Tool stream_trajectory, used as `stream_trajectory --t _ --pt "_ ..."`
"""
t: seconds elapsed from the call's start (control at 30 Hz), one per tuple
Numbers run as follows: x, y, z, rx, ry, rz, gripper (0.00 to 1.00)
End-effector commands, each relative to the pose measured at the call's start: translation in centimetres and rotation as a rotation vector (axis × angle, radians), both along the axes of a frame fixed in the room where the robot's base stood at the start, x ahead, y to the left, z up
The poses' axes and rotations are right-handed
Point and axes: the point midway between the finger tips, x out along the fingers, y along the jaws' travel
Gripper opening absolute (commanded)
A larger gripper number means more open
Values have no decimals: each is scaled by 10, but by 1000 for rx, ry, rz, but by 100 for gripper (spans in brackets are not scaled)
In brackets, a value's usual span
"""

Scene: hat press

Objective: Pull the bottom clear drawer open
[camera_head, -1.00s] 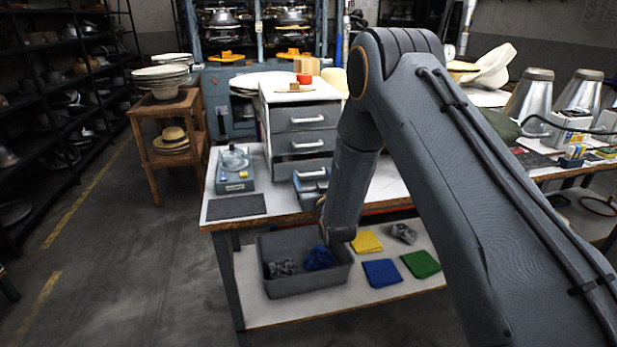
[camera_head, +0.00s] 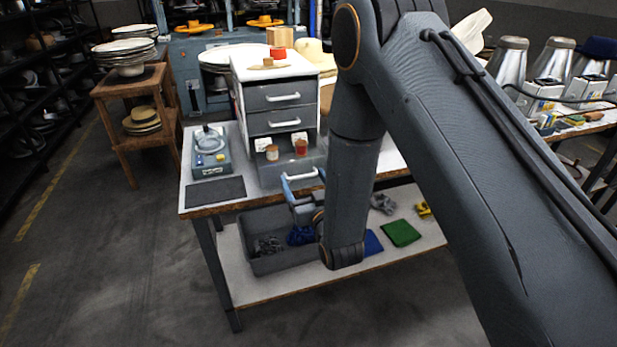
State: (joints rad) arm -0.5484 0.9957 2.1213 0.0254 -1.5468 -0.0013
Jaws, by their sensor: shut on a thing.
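The small grey cabinet (camera_head: 238,92) stands on the workbench, with two upper drawers (camera_head: 284,110) shut, each with a white bar handle. The bottom drawer (camera_head: 268,174) is out toward me near the bench's front edge. Small orange-and-white jars (camera_head: 301,145) and white labels show at it, below the upper drawers. Its white handle (camera_head: 300,176) is at the front. My gripper (camera_head: 302,190) is at this handle and shut on it, partly hidden behind my forearm. My arm also hides the right end of the drawer.
A blue-grey device (camera_head: 210,150) and a dark mat (camera_head: 215,190) lie left of the cabinet. Below, a grey bin (camera_head: 262,262) and folded cloths (camera_head: 400,233) sit on the lower shelf.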

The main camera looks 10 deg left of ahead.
Motion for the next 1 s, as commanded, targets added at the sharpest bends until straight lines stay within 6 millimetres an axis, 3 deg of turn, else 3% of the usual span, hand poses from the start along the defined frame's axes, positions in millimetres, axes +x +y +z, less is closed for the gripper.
stream_trajectory --t 0.17,0.2,0.23,0.67,1.0 --pt "3 -4 0 2 1 -12 38" --pt "3 -4 0 2 1 -12 81" --pt "3 -4 0 2 1 -12 86" --pt "-3 -2 -1 0 1 -3 88" --pt "-45 -28 -2 -1 3 -6 88"
